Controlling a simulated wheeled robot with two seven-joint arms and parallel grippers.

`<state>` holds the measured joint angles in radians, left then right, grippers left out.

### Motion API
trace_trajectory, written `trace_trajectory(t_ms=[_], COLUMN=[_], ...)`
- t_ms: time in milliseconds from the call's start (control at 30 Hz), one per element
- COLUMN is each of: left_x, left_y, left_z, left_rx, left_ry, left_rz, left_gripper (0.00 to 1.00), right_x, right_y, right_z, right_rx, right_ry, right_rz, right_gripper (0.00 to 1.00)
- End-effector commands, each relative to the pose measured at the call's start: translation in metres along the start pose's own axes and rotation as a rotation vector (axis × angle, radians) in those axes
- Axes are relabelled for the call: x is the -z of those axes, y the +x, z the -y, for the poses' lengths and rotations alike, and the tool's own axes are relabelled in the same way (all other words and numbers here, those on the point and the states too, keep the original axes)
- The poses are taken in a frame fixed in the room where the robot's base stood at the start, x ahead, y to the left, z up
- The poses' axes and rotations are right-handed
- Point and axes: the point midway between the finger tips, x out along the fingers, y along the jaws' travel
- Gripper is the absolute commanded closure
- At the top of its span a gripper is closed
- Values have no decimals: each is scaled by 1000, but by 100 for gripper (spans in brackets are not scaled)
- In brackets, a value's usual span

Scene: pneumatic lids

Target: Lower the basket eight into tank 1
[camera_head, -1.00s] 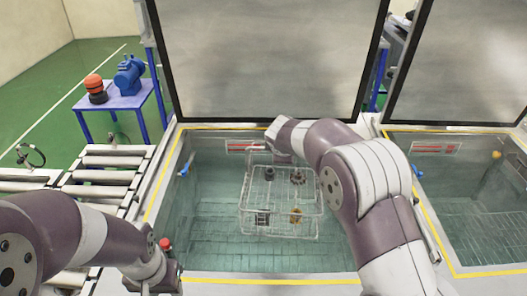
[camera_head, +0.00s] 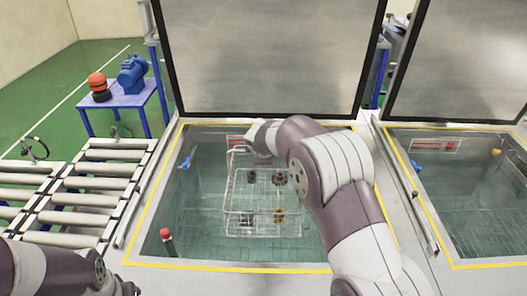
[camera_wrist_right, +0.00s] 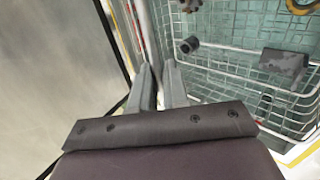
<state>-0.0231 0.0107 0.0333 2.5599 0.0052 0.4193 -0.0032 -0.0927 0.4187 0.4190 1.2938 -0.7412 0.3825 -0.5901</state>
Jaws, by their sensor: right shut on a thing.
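The wire basket (camera_head: 262,224) holds several small dark and brass-coloured parts and hangs within the opening of the middle tank (camera_head: 205,266), towards its back half. I cannot tell how deep it is or whether it touches the floor. My right gripper (camera_head: 252,142) is at the basket's back rim; my arm partly hides it. In the right wrist view its fingers (camera_wrist_right: 160,72) are close together on a thin upright wire part of the basket (camera_wrist_right: 225,48). My left arm shows at the lower left, with its fingers out of the picture.
An open lid (camera_head: 265,55) stands behind the tank. A second tank (camera_head: 470,200) with a raised lid (camera_head: 465,60) is at right. A roller conveyor (camera_head: 85,195) lies at left. A red-capped post (camera_head: 166,236) stands at the tank's front left corner.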

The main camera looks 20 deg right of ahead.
Motion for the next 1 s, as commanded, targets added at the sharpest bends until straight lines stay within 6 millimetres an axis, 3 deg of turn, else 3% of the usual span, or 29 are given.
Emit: trace_trajectory(t_ms=[1000], left_x=[-9], left_y=[78], left_z=[0], left_rx=[0], left_ry=[0], left_rz=[0], left_gripper=[57], right_x=[1], right_y=[61], right_z=[56], right_rx=[-8], right_ry=[0], right_rz=[-3], right_gripper=[100])
